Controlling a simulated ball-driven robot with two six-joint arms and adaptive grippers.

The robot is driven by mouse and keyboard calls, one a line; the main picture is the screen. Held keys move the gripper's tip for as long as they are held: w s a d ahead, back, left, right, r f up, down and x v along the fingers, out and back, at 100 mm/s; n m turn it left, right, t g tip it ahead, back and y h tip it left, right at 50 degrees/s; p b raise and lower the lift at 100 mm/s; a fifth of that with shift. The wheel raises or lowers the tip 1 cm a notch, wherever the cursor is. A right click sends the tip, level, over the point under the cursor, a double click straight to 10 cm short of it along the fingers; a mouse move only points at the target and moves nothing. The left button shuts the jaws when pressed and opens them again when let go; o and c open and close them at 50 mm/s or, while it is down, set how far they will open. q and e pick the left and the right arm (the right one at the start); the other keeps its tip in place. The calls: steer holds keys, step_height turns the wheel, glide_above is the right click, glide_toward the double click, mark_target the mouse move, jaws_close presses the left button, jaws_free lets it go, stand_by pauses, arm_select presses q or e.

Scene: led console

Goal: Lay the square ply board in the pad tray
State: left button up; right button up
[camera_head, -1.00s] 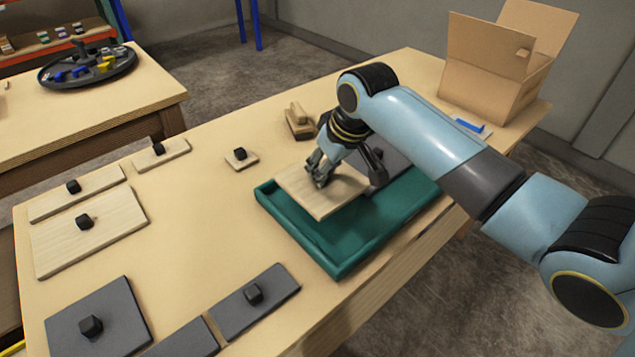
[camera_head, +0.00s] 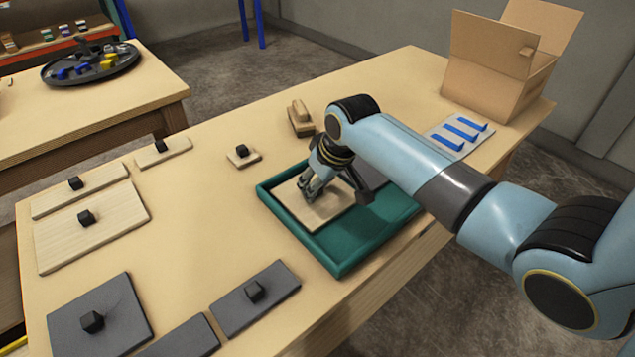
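The square ply board (camera_head: 330,212) is pale wood and sits low within the far left part of the green pad tray (camera_head: 346,267). Whether it rests flat on the tray floor is hard to tell. My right gripper (camera_head: 309,195) is over the board, with its fingers closed around the middle, where the knob is hidden. A dark grey board (camera_head: 392,201) lies in the tray to the right of the ply board, partly behind my arm. The near part of the tray floor is bare. My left gripper is not in view.
Ply boards with black knobs (camera_head: 90,235) lie at the table's left. Grey boards (camera_head: 100,318) lie at the near left. A wooden block (camera_head: 300,120) stands behind the tray. Blue strips on a pale sheet (camera_head: 436,137) and an open cardboard box (camera_head: 490,85) are at the right.

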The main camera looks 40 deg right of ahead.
steer(key=shift+o, duration=0.8)
steer(key=shift+r, duration=0.3)
steer(key=p+v, duration=0.1)
steer(key=v, duration=1)
steer(key=shift+s+r, duration=0.15)
steer(key=shift+r, duration=0.2)
